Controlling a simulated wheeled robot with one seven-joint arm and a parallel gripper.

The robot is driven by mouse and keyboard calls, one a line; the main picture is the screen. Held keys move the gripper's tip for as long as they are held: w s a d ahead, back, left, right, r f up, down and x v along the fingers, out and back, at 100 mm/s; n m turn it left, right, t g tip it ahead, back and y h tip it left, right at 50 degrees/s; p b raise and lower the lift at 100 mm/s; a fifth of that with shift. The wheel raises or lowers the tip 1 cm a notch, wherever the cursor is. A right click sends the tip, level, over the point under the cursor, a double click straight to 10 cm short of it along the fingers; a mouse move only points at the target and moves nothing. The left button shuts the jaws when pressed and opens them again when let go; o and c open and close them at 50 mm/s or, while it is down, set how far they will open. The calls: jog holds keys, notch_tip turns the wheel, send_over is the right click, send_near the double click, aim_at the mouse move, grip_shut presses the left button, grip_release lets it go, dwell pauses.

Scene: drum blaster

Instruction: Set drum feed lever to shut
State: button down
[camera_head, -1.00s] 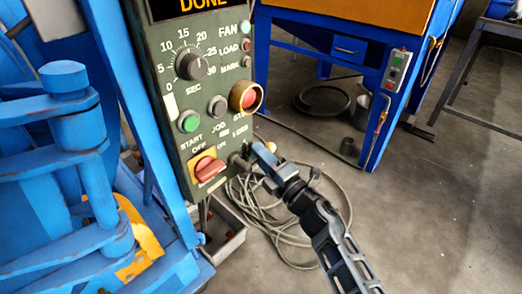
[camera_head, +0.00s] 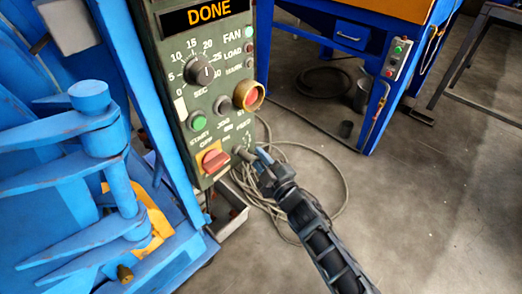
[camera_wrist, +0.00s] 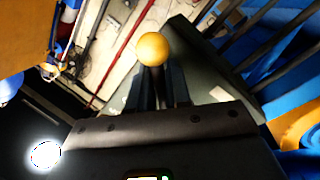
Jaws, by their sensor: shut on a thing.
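The drum feed lever sits at the lower right corner of the green control panel (camera_head: 192,112), beside the small FEED marking; only its grey base (camera_head: 241,153) shows in the head view. My gripper (camera_head: 262,160) is at that corner. In the wrist view, the lever's yellow ball knob (camera_wrist: 153,49) stands out beyond the fingertips. Its dark stem runs between the two fingers of my gripper (camera_wrist: 158,90), which are shut on it. The lever's exact angle and the lettering of its positions are too small to tell.
Left of the lever are a red switch (camera_head: 213,160) on a yellow plate and a green START button (camera_head: 196,120). The display (camera_head: 208,12) reads DONE. A blue machine (camera_head: 95,175) fills the left.

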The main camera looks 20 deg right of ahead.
jog(key=shift+s+a+f+m, duration=0.1)
jog(key=shift+f+m, duration=0.1)
jog(key=shift+m, duration=0.3)
jog(key=shift+f, duration=0.1)
jog(key=c, duration=1.2)
grip_release()
jog(key=shift+p, duration=0.3)
jog(key=s+d+p, duration=0.1)
jog(key=s+p, duration=0.1)
jog(key=s, duration=0.5)
jog(key=shift+s, duration=0.35)
